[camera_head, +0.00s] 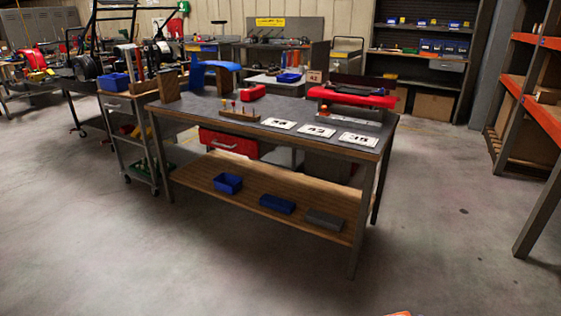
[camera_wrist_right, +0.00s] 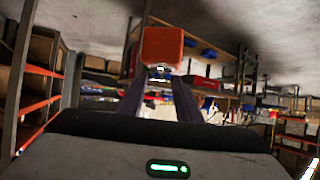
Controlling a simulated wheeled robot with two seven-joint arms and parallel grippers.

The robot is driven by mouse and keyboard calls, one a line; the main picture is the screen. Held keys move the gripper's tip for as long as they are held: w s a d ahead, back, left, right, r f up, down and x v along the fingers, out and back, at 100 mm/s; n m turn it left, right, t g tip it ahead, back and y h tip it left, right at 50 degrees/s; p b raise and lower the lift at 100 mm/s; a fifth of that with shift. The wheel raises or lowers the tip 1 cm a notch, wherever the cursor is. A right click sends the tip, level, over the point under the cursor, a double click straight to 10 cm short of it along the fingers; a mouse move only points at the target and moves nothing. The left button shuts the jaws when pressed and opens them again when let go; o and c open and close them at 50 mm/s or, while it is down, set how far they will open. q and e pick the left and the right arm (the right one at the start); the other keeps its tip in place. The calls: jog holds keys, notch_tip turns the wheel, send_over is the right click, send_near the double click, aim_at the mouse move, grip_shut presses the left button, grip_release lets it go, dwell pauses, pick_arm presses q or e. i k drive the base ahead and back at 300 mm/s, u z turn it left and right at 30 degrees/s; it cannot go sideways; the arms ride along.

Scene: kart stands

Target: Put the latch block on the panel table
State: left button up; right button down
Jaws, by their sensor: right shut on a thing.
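An orange block (camera_wrist_right: 162,45), which I take for the latch block, sits at the tips of my right gripper (camera_wrist_right: 160,78) in the right wrist view. The two dark fingers are shut on it. A small orange edge (camera_head: 400,314) shows at the bottom of the head view; the rest of it is out of frame. A grey-topped table (camera_head: 250,106) with a slatted wooden lower shelf stands ahead; I take it for the panel table, though no label names it. The right gripper is well apart from it. My left gripper is not in view.
The tabletop holds white number cards (camera_head: 318,131), a wooden peg block (camera_head: 239,114), a blue curved part (camera_head: 213,72) and a red bodywork piece (camera_head: 352,96). A tool cart (camera_head: 120,103) stands left, an orange-edged rack (camera_head: 535,95) right. The floor in front is clear.

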aim_at(269, 110)
jog(key=u, duration=0.3)
jog(key=i, duration=2.35)
jog(key=u, duration=0.35)
